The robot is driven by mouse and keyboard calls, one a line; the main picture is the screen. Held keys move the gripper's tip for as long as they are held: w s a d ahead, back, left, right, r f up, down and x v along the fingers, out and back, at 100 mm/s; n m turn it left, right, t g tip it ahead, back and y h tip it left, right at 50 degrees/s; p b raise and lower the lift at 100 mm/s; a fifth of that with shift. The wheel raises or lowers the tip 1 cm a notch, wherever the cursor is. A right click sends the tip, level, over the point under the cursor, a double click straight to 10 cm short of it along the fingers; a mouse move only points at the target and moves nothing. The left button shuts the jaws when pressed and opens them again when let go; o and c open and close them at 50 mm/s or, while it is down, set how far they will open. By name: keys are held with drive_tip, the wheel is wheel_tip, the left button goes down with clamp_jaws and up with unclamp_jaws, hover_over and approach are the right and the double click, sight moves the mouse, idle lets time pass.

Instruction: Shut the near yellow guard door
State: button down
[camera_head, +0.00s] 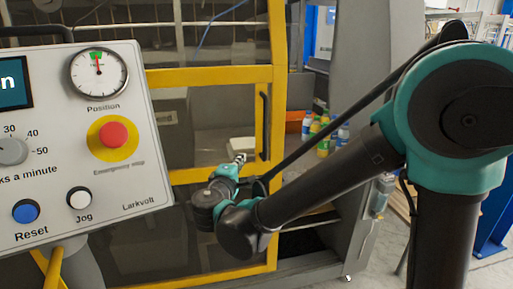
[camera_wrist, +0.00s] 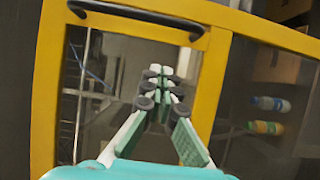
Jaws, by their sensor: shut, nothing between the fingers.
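The near yellow guard door (camera_head: 278,95) has a yellow frame with clear panels and a black bar handle (camera_head: 264,125) near its right edge. A gap shows between that edge and the grey machine post, so the door appears ajar. My gripper (camera_head: 240,158) is in front of the door, left of and a little below the handle in the head view. In the wrist view the closed, empty fingers (camera_wrist: 160,74) point toward the door panel, below the black handle (camera_wrist: 137,18) and inside the yellow frame (camera_wrist: 212,75). Contact with the door cannot be told.
A control panel (camera_head: 140,175) with a red emergency stop stands close at left. The grey post (camera_head: 375,60) is right of the door. Several bottles (camera_head: 325,130) show through the gap; bottles (camera_wrist: 265,128) also show in the wrist view. Open floor lies at lower right.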

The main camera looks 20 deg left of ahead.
drive_tip(key=w+d, duration=0.2)
drive_tip(key=w, duration=0.8)
drive_tip(key=shift+w+r, duration=0.15)
drive_tip(key=shift+w, duration=0.2)
